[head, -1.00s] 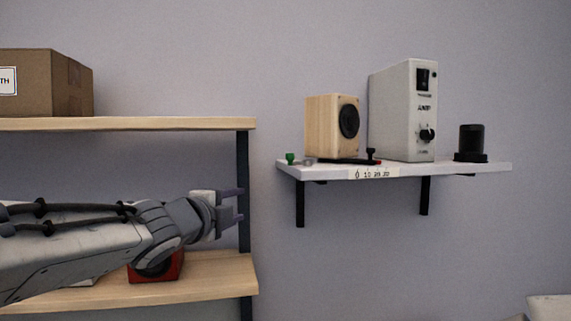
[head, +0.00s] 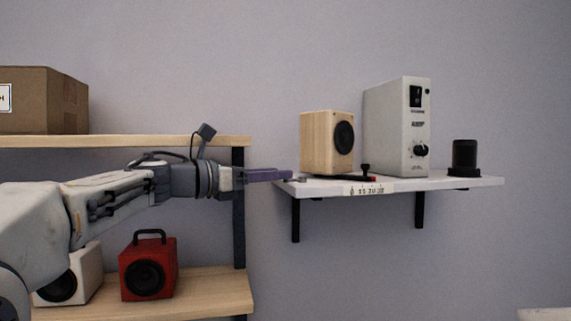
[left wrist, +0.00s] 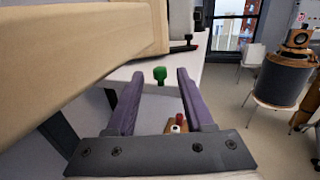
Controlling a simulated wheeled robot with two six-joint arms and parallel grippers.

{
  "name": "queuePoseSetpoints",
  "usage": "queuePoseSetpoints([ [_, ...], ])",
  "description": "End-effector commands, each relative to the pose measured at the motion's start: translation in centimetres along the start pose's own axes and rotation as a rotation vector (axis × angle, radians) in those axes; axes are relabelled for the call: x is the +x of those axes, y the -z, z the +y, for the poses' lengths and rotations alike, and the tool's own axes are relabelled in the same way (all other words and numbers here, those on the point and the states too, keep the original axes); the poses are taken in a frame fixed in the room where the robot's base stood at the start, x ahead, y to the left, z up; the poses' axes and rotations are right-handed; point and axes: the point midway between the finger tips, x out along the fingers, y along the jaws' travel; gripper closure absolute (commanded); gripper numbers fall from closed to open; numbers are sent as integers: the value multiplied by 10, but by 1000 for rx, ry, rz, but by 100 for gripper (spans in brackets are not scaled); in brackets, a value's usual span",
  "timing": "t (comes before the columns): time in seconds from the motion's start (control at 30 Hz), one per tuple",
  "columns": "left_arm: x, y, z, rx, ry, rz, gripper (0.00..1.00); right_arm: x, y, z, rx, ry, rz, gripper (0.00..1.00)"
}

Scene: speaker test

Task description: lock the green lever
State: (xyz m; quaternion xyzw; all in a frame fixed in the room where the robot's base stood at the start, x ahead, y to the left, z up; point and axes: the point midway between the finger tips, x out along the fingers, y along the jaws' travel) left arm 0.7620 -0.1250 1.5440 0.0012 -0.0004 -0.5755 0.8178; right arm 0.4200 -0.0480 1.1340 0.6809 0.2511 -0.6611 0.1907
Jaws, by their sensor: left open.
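The green lever (left wrist: 160,74) shows in the left wrist view as a small green knob, ahead of and between my finger tips. In the head view now my fingers hide it at the left end of the white wall shelf (head: 460,183). My left gripper (head: 287,175) reaches from the left to that shelf end. Its two purple fingers are apart in the left wrist view (left wrist: 155,84), with nothing gripped. I cannot tell whether the fingers touch the lever. My right gripper is not in view.
A wooden speaker (head: 320,143), a black-knobbed lever with a red part (head: 368,173), a grey amplifier box (head: 400,125) and a black cylinder (head: 464,156) stand on the shelf. A wooden rack (head: 205,285) at left holds a red speaker (head: 148,268).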

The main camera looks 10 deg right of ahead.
Motion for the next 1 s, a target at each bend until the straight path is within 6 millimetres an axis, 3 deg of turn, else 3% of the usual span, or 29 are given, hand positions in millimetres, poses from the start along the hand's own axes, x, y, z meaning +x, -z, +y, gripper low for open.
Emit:
queuePoseSetpoints([
  [0.2, 28, -2, 0, -2, 1, 0, 48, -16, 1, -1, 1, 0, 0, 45],
  [0.57, 34, 0, 0, -2, -1, -1, 48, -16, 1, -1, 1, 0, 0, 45],
  [0.6, 34, 0, 0, -2, -1, -1, 55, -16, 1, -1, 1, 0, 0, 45],
  [0.7, 34, 0, 0, -2, -1, -1, 93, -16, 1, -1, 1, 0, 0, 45],
  [0.73, 34, 0, 0, -2, -1, -1, 100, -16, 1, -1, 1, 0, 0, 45],
  [1.0, 34, 1, -1, -2, -10, 0, 100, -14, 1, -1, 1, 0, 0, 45],
])
